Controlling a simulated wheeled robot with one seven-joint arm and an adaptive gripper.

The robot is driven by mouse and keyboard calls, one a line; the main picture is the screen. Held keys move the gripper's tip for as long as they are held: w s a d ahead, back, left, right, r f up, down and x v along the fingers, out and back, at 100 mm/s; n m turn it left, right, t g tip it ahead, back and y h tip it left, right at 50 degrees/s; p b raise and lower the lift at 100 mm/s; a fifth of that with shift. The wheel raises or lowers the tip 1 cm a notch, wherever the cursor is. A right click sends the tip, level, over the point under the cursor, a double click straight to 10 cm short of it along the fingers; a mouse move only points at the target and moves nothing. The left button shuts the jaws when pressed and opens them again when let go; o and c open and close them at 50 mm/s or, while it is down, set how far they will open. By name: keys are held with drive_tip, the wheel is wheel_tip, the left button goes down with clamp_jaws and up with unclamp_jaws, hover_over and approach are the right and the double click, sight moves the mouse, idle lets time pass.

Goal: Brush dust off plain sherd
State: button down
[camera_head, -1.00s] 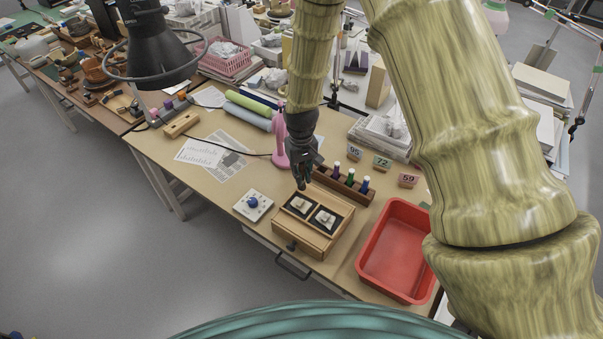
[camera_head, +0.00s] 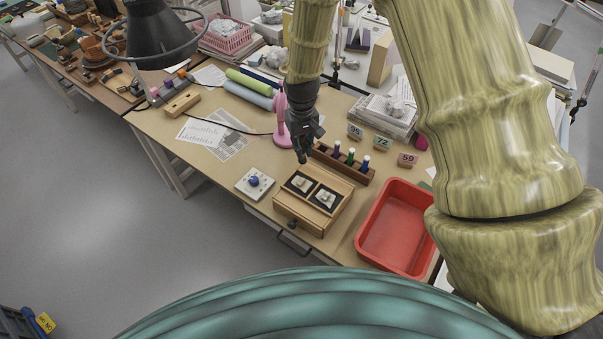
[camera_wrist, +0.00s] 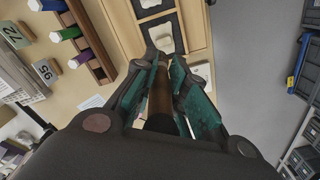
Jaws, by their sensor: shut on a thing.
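Two pale sherds, one on the left (camera_head: 300,183) and one on the right (camera_head: 326,197), lie on black pads in a wooden box (camera_head: 296,213) on the table. I cannot tell which one is plain. My gripper (camera_head: 303,158) is just behind and above the left pad, pointing down. In the wrist view my gripper (camera_wrist: 160,85) is shut on a brown stick-like handle (camera_wrist: 160,98), probably a brush. Its far end is hidden or too small to make out. Beyond the fingertips, a pale sherd (camera_wrist: 162,33) shows on its black pad, apparently clear of the gripper.
A red tray (camera_head: 396,231) is to the right. A white plate with a blue knob (camera_head: 254,182) is to the left. A pink stand (camera_head: 283,125) is behind my gripper. Bare tabletop lies at left.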

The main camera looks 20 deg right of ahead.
sight(302, 161)
drive_tip(key=shift+f, duration=0.1)
drive_tip(key=shift+f+b, duration=1.75)
drive_tip(key=shift+f, duration=1.6)
drive_tip(key=shift+f+b, duration=0.5)
drive_tip(key=shift+f, duration=0.55)
